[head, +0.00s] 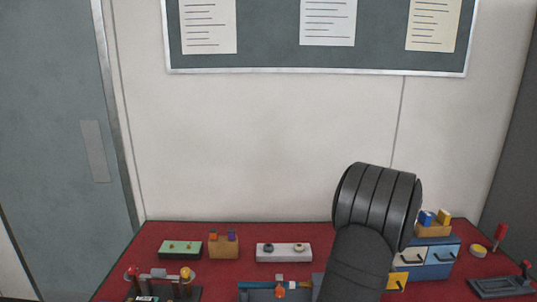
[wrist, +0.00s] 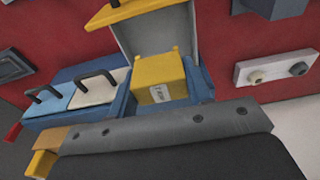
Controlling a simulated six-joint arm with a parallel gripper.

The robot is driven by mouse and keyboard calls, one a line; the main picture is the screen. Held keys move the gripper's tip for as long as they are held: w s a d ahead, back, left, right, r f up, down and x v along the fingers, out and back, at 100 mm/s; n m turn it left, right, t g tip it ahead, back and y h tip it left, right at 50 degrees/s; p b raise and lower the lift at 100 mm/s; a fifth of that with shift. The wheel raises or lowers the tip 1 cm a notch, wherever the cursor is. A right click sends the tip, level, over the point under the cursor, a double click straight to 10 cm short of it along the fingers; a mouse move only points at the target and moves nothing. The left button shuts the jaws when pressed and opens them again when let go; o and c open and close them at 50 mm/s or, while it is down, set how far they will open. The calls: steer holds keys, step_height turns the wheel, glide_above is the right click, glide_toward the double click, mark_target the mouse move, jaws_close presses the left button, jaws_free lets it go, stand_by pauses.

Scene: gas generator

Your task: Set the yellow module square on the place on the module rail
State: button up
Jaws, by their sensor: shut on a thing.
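The yellow module (wrist: 160,80), a block with a small white label, shows in the wrist view within the blue cabinet (wrist: 203,84), at its opened yellow compartment. My gripper's grey, bolted body (wrist: 165,132) fills the lower part of that view. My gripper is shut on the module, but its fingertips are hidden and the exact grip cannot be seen. In the head view my dark arm covers the module and gripper. The grey structure with blue and orange parts at the bottom, seemingly the module rail (head: 258,295), is cut off by the frame.
The yellow drawer front (wrist: 112,12) is pulled out, with its handle free. White (wrist: 97,88) and blue (wrist: 55,104) fronts are beside it. A white knobbed block (head: 283,253), a green block (head: 180,249) and an orange-brown box (head: 223,246) stand left of my arm on the red tabletop.

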steer(key=s+d+r+m, duration=0.1)
steer(key=s+d+r, duration=0.1)
steer(key=s+d, duration=0.75)
steer(key=s+a+f+n, duration=0.2)
steer(key=s+f+n, duration=0.1)
steer(key=n, duration=0.6)
steer(key=s+a+f+n+g+y, duration=0.1)
steer(key=s+a+f+n, duration=0.1)
steer(key=f+n, duration=0.4)
steer(key=shift+s+a+n, duration=0.15)
steer(key=shift+s+n, duration=0.5)
steer(key=shift+n, duration=1.35)
steer(key=shift+f, duration=0.1)
steer(key=shift+f, duration=2.9)
steer(key=shift+f, duration=0.1)
steer(key=shift+f, duration=0.75)
steer(key=shift+f, duration=0.1)
